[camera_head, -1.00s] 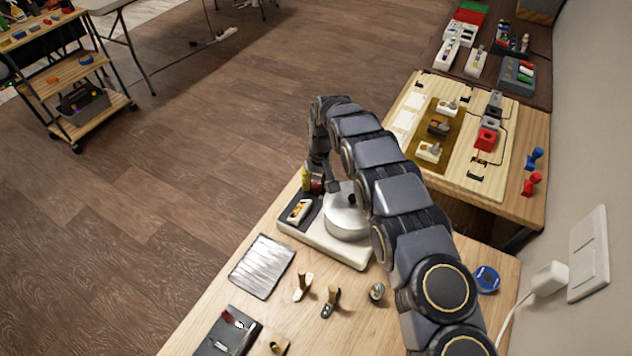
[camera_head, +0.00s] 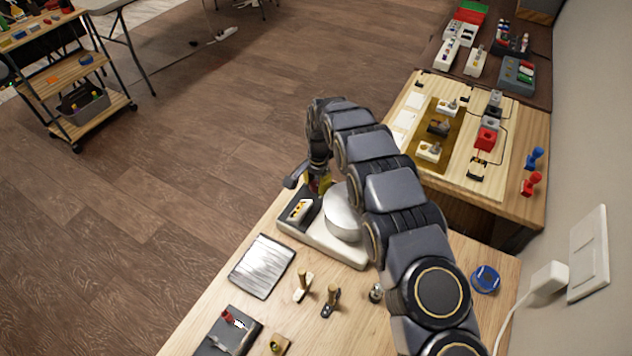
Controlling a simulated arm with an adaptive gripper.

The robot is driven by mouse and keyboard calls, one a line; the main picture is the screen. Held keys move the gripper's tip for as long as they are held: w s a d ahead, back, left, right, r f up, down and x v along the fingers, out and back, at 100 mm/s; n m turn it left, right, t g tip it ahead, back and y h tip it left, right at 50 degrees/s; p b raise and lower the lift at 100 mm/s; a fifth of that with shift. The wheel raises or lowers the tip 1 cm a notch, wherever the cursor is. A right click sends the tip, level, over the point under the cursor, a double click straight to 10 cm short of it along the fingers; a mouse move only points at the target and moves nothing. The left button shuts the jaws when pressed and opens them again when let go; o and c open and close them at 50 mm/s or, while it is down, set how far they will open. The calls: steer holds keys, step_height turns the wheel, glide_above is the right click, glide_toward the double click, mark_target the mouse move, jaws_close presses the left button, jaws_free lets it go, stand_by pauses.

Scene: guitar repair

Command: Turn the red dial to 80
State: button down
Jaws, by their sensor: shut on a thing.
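The white device (camera_head: 350,257) with a round, light grey drum (camera_head: 343,214) stands on the wooden table near the picture's middle. At its far left end, a little red of the dial (camera_head: 314,187) shows beside a yellow part (camera_head: 326,182). My gripper (camera_head: 310,181) points down over that end and is shut on the red dial. One dark gripper part sticks out to the left. The gripper hides most of the dial, and I cannot read any number or pointer. My arm covers the right side of the drum.
A small white piece with orange marks (camera_head: 300,209) sits in the device's dark tray. A silvery sheet (camera_head: 262,266), wooden-handled tools (camera_head: 331,296) and a dark tray (camera_head: 228,333) lie nearer. A blue round container (camera_head: 486,278) is right of my arm.

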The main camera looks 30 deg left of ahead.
mark_target(317, 186)
steer(key=shift+s+f+m, duration=0.1)
steer(key=shift+f+m, duration=0.05)
steer(key=shift+m, duration=1.75)
steer(key=c, duration=0.7)
jaws_free()
step_height(317, 186, up, 12)
steer(key=shift+s+d, duration=0.2)
steer(key=shift+d, duration=0.1)
steer(key=shift+d, duration=0.1)
